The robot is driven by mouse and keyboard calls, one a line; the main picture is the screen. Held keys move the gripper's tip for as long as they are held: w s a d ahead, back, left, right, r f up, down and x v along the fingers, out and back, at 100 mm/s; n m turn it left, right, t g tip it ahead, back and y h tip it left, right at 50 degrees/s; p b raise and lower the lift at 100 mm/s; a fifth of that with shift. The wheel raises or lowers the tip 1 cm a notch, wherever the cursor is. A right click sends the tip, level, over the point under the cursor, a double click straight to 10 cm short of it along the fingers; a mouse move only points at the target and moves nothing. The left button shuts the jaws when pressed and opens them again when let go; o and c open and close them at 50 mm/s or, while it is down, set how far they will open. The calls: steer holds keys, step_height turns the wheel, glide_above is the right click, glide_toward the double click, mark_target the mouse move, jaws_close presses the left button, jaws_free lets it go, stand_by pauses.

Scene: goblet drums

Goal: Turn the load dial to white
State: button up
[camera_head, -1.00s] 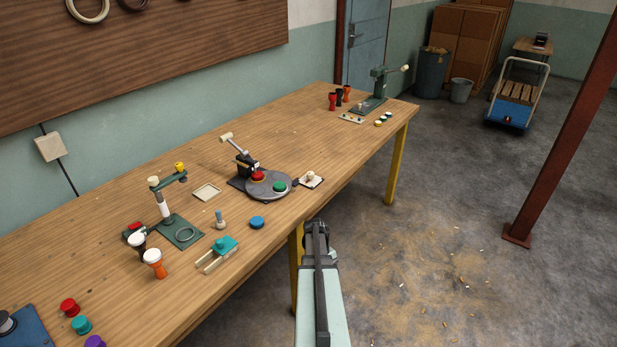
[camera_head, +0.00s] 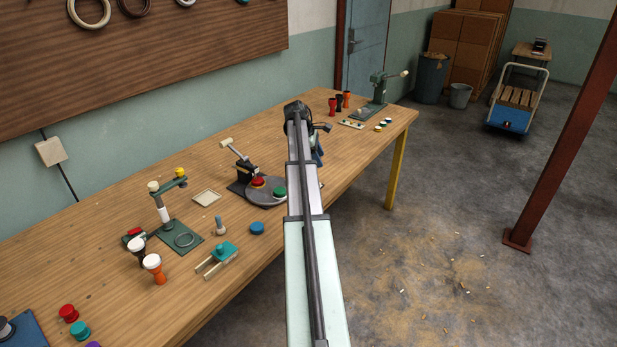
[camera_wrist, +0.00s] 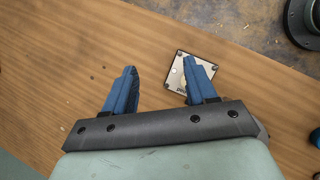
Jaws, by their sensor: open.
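In the wrist view a pale square plate (camera_wrist: 207,68) with dark corner screws and small lettering lies on the bench, and I take it for the load dial. My right finger covers part of it, so its knob and setting cannot be read. My gripper (camera_wrist: 160,66) is open and empty above the bench, with the plate beside and partly behind its right finger. In the head view my gripper (camera_head: 318,152) hangs over the bench's front part, and my arm hides the dial.
A grey turntable (camera_head: 262,198) with a red cap (camera_head: 257,182) and a lever press stands left of my arm. A blue cap (camera_head: 257,228) and a teal-topped fixture (camera_head: 223,250) lie nearer. Drums and another press (camera_head: 376,88) stand at the bench's far end.

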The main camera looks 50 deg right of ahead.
steer(key=w+a+r+n, duration=0.3)
steer(key=w+a+r, duration=0.2)
steer(key=a, duration=0.3)
steer(key=x, duration=1.3)
steer(key=shift+s+f, duration=0.15)
steer(key=shift+f, duration=0.2)
steer(key=c, duration=1)
